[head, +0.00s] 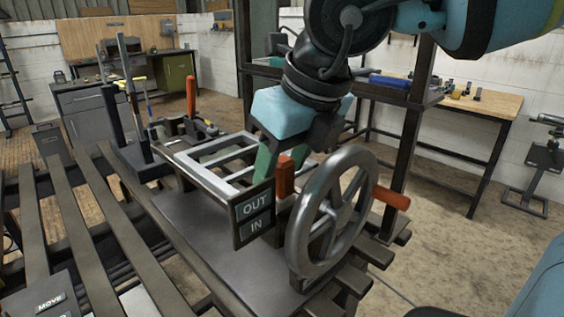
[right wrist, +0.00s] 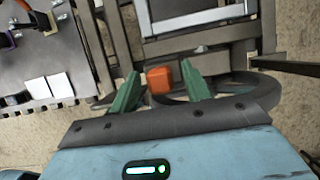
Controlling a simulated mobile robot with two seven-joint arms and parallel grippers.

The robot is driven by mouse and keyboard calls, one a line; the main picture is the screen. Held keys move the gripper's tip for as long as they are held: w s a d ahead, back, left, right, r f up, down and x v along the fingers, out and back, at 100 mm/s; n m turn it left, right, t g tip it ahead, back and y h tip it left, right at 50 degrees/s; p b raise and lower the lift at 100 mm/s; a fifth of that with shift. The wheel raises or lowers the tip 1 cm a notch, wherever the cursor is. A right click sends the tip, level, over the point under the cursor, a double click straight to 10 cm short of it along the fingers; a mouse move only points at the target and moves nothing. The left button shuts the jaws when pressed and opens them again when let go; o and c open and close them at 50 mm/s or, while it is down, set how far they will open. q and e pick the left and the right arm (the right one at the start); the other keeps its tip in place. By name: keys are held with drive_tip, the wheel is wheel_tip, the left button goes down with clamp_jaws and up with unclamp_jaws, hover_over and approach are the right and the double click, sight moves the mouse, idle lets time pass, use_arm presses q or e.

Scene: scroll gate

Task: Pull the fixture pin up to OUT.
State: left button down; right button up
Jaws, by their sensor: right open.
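The fixture pin shows as an orange-red upright handle (head: 285,177) just behind the OUT/IN sign (head: 254,215), beside the grey handwheel. Its top shows as an orange block (right wrist: 160,80) in the right wrist view. My right gripper (head: 283,165) is above and around the pin, its green fingers apart. In the right wrist view the fingers of my right gripper (right wrist: 158,88) stand on either side of the pin top, with a gap on both sides. The pin's lower part is hidden by the sign and wheel. My left gripper is not in view.
The grey handwheel (head: 331,212) with an orange handle (head: 391,198) stands close to the right of the pin. A light metal frame (head: 215,157) lies behind the sign. Another orange upright handle (head: 191,95) stands farther back. A dark shelf post (head: 407,150) rises behind.

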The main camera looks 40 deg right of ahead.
drive_tip(key=shift+f, duration=0.2)
clamp_jaws()
idle(0.3)
